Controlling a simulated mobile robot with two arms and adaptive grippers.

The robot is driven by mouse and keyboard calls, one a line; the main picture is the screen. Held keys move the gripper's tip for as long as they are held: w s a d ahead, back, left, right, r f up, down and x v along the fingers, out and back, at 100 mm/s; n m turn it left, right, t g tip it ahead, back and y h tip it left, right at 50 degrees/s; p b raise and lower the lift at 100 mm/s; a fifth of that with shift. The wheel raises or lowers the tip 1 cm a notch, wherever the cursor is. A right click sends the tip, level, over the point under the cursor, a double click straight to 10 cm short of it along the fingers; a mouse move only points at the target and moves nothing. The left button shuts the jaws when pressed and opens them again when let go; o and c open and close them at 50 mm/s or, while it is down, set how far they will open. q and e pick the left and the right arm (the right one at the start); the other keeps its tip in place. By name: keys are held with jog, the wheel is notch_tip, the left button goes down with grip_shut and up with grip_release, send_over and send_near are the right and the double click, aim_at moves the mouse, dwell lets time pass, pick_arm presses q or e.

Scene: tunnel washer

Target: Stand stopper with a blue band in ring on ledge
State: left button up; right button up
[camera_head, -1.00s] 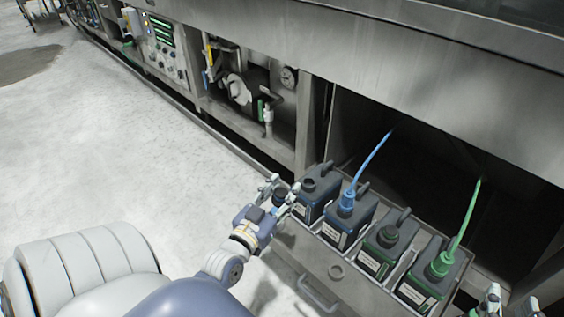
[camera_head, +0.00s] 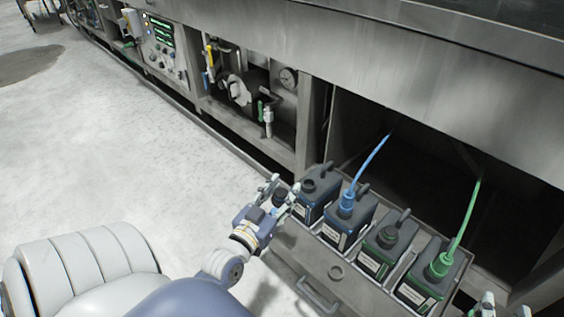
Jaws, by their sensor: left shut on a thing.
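My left gripper (camera_head: 283,190) is shut on a small dark stopper (camera_head: 279,199), beside the leftmost canister at the left end of the tray. The stopper's band is too small to make out clearly. A small round ring (camera_head: 336,272) sits on the ledge (camera_head: 318,261) in front of the canisters, to the right of and nearer than the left gripper. The ring looks empty. My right gripper (camera_head: 505,307) shows only its fingertips at the bottom right edge; they are apart, with nothing seen between them.
Blue-labelled canisters (camera_head: 347,220) and green-labelled canisters (camera_head: 424,281) stand in a row in the tray. A blue hose (camera_head: 372,161) and a green hose (camera_head: 467,215) rise from two caps. A drawer handle (camera_head: 317,296) is below the ledge. Open floor lies left.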

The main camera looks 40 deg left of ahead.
pick_arm(q)
jog(key=shift+r, duration=0.25)
pick_arm(e)
jog(key=shift+s+d+f+g, duration=0.15)
jog(key=shift+s+f+g, duration=0.15)
jog(key=shift+f, duration=0.3)
jog(key=shift+s+d+f+g, duration=0.2)
jog(key=shift+f+g, duration=0.2)
jog(key=shift+f, duration=0.2)
pick_arm(q)
jog(key=shift+p, duration=0.3)
pick_arm(e)
jog(key=shift+s+f+h, duration=0.15)
jog(key=shift+f+h, duration=0.1)
jog(key=shift+h, duration=0.05)
pick_arm(q)
jog(key=shift+r, duration=0.1)
pick_arm(e)
jog(key=shift+s+d+f+g, duration=0.1)
jog(key=shift+s+f+g, duration=0.1)
jog(key=shift+f+g, duration=0.1)
pick_arm(q)
jog(key=shift+r, duration=0.15)
pick_arm(e)
jog(key=shift+s+d+f+g, duration=0.2)
jog(key=shift+s+f+g, duration=0.15)
jog(key=shift+f, duration=0.2)
